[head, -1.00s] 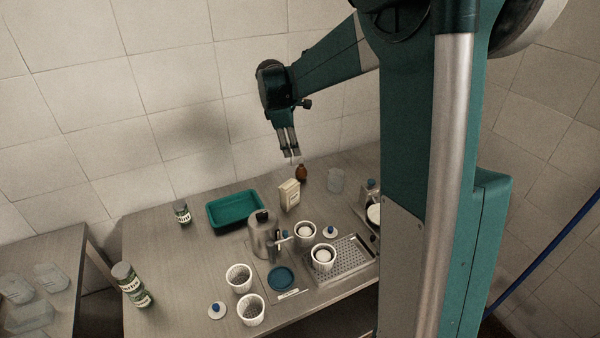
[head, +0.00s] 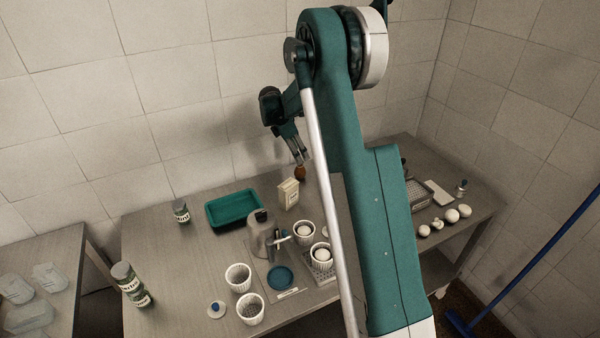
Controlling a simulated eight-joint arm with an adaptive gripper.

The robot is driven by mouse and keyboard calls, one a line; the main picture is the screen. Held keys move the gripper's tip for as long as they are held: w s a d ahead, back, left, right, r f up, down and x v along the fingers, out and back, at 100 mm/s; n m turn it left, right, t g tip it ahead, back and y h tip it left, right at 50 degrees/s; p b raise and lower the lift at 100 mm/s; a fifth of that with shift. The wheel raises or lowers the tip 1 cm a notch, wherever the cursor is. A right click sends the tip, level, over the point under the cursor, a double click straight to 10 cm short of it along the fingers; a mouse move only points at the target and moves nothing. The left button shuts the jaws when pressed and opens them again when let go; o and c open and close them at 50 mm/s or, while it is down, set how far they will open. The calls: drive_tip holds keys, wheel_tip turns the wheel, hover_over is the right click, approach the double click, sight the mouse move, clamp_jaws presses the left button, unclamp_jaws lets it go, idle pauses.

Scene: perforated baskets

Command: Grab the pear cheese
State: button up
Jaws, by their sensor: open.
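Several small pale cheeses lie in a loose row on the right part of the table. One of them, a small cheese with an uneven, knobbed outline (head: 437,224), may be the pear cheese, but it is too small to be sure. Rounder pale cheeses (head: 451,215) lie on both sides of it. My gripper (head: 301,161) is open and points down above the back of the table, far to the left of the cheeses. Its fingertips show just above a brown bottle (head: 300,174); I cannot tell if they touch.
My arm stands between the gripper and the cheeses in this view and hides the table's middle. A perforated tray (head: 420,196) and a white board (head: 439,193) lie behind the cheeses. White perforated baskets (head: 238,279), a metal pot (head: 258,240) and a green tray (head: 234,210) stand left.

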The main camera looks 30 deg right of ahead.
sight(300, 167)
drive_tip(key=shift+w+d+f+n, duration=0.15)
drive_tip(key=shift+w+d+f, duration=0.15)
drive_tip(key=shift+f, duration=0.3)
drive_tip(key=shift+w+d+f+n, duration=0.15)
drive_tip(key=shift+w+d+f, duration=0.1)
drive_tip(key=shift+f, duration=0.3)
drive_tip(key=shift+x, duration=1.3)
drive_tip(key=shift+s, duration=0.1)
drive_tip(key=shift+x, duration=2.55)
drive_tip(key=shift+s, duration=0.1)
drive_tip(key=shift+c, duration=0.2)
drive_tip(key=c, duration=1.4)
